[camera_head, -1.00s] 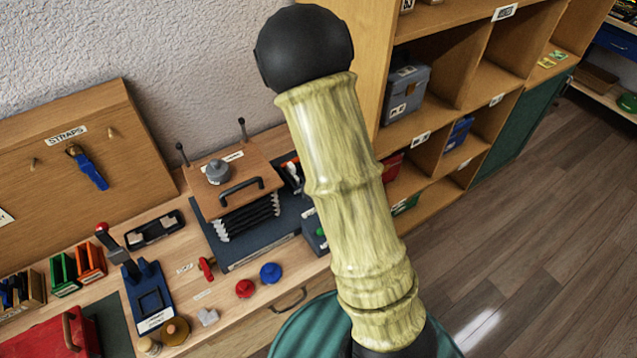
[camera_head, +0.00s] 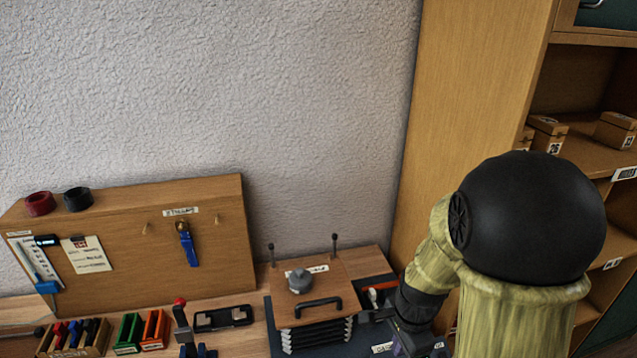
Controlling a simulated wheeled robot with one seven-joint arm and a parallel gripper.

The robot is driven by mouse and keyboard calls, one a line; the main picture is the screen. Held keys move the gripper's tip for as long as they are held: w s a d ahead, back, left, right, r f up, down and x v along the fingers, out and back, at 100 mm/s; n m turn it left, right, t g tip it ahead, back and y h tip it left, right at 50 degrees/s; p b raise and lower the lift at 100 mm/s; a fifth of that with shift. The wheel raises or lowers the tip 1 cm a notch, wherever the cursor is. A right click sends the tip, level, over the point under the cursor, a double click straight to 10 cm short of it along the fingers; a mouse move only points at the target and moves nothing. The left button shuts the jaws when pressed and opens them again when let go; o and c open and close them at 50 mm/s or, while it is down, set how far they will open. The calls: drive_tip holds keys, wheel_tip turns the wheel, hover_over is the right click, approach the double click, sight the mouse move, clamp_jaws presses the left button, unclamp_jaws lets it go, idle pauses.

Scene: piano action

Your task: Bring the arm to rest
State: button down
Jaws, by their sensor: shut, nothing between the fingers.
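My arm, with yellow-green sleeved links and a large black ball joint, fills the lower right of the head view. It bends down and left at the joint, to a dark cuff and the dark body of my gripper (camera_head: 415,345) at the bottom edge. The gripper is shut and holds nothing that I can see. Its fingertips are cut off or hidden. It is just right of the bellows box (camera_head: 318,292), which has a wooden top, a black handle and a grey knob.
A wooden shelf unit (camera_head: 480,90) stands behind and beside my arm. A wooden board (camera_head: 110,240) with a blue strap (camera_head: 188,245) leans at the wall (camera_head: 300,120). Colored holders (camera_head: 140,332) and a black tray (camera_head: 224,318) lie on the bench. Open space lies before the wall.

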drive_tip(key=s+a+r+n+t, duration=0.1)
drive_tip(key=s+r+n, duration=0.3)
drive_tip(key=n, duration=1)
drive_tip(key=shift+s+r+t, duration=0.2)
drive_tip(key=shift+r+t, duration=0.1)
drive_tip(key=shift+r, duration=0.1)
drive_tip(key=shift+w, duration=0.15)
